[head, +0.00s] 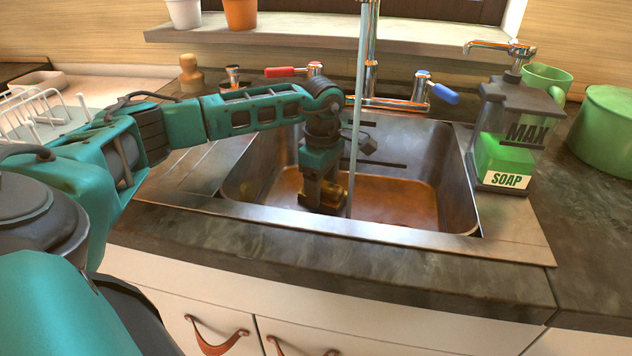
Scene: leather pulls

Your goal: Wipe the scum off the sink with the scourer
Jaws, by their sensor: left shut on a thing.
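The metal sink (458,185) is set in the dark counter. Brown-orange scum (395,203) covers much of its floor. My left gripper (322,196) points down inside the basin, left of the middle, shut on a yellowish scourer (329,198). The scourer is low in the basin, at or close to the scummed floor; I cannot tell if it touches. Most of it is hidden by the fingers. A stream of water (357,100) falls from the tap just right of the gripper. My right gripper is not in view.
The tap has a red handle (285,71) and a blue handle (444,94) behind the basin. A soap dispenser (508,130) and a green pot (605,130) stand at the right. A white dish rack (35,115) is at the left. The front counter strip is clear.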

